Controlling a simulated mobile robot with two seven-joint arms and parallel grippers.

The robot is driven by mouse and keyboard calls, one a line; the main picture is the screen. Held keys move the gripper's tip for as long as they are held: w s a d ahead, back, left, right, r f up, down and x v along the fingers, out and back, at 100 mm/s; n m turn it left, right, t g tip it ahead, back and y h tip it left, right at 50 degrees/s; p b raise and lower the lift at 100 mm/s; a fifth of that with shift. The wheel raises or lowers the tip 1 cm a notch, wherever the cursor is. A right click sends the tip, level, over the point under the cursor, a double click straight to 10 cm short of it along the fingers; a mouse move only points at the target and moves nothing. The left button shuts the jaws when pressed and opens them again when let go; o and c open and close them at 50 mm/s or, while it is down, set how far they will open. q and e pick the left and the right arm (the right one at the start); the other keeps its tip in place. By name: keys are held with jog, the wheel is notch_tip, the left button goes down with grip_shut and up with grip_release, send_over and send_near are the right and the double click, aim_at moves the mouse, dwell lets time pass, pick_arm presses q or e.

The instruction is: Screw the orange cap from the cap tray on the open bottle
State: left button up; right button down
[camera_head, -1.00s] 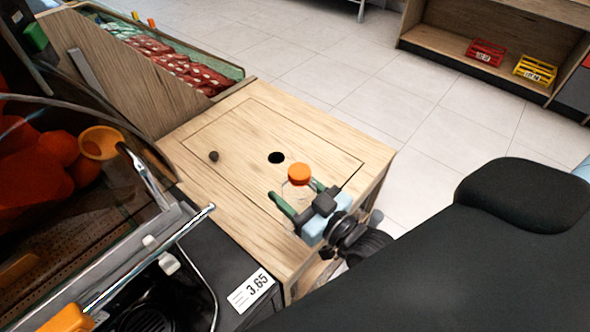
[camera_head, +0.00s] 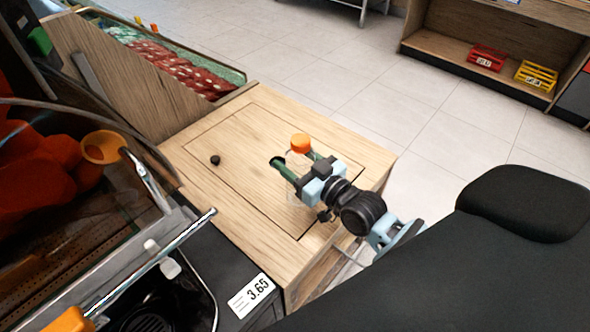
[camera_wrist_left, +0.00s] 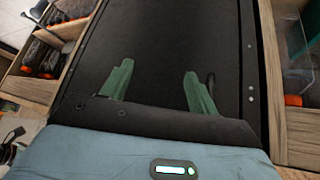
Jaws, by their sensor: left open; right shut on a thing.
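A clear bottle (camera_head: 298,159) stands upright with an orange cap (camera_head: 300,142) on its top in the head view. My right gripper (camera_head: 297,166) is shut on the bottle, its green fingers on either side below the cap, over the wooden counter. The fingers hide part of the bottle. Whether the cap is screwed tight cannot be told. My left gripper (camera_wrist_left: 157,80) shows in the left wrist view with its green fingers apart and nothing between them. It faces a dark panel. I cannot make out a cap tray.
The wooden counter (camera_head: 235,140) has a small dark knob (camera_head: 215,160) and a round hole partly covered by my gripper. The juicer (camera_head: 150,265) with oranges (camera_head: 40,165) is at left. Red and yellow crates (camera_head: 536,75) sit on a shelf at back right.

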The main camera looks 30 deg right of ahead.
jog(key=shift+s+a+f, duration=0.1)
jog(key=shift+f, duration=1.65)
jog(key=shift+f, duration=0.15)
jog(key=shift+c, duration=2.2)
grip_release()
jog(key=shift+s+r, duration=0.2)
jog(key=v, duration=1.1)
jog(key=shift+s+d+b, duration=0.2)
jog(key=shift+s+b, duration=0.1)
jog(key=shift+b, duration=0.15)
